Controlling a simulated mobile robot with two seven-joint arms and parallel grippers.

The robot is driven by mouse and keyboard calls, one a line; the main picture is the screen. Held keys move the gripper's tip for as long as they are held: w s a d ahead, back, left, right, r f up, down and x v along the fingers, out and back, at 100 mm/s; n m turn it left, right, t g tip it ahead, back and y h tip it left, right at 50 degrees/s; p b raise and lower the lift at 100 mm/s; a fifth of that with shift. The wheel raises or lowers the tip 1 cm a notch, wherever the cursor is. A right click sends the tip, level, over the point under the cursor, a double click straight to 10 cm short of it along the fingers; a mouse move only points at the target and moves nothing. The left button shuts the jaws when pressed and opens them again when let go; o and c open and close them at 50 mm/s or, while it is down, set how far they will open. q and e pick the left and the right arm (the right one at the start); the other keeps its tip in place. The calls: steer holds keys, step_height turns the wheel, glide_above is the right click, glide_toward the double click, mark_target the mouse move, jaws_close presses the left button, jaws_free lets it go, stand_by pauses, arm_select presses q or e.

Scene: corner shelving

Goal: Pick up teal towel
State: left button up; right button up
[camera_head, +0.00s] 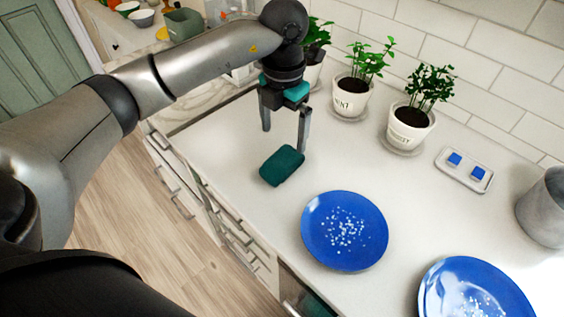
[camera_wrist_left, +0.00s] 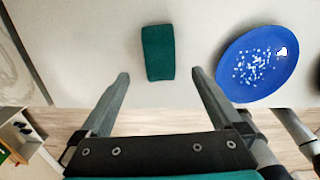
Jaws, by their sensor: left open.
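The teal towel (camera_head: 282,165) is a small folded dark teal block lying flat on the white countertop. It also shows in the left wrist view (camera_wrist_left: 158,53), ahead of the fingertips and between their lines. My left gripper (camera_head: 285,140) is open and empty, pointing down above the counter near the towel. In the left wrist view its two fingers (camera_wrist_left: 159,76) are spread wider than the towel, with nothing between them. I cannot tell the exact height of the fingertips above the counter. My right gripper is in neither view.
A blue speckled plate (camera_head: 345,231) lies right of the towel, and a second blue plate (camera_head: 474,290) lies nearer. Potted herbs (camera_head: 351,96) (camera_head: 410,126) stand along the tiled wall. A tray with two blue squares (camera_head: 464,170) and a grey container (camera_head: 543,208) are at right. Drawers line the counter's front.

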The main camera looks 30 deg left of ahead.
mark_target(283, 156)
arm_select(q)
step_height(283, 156, down, 8)
steer(key=shift+a+f, duration=0.1)
steer(key=c, duration=1.3)
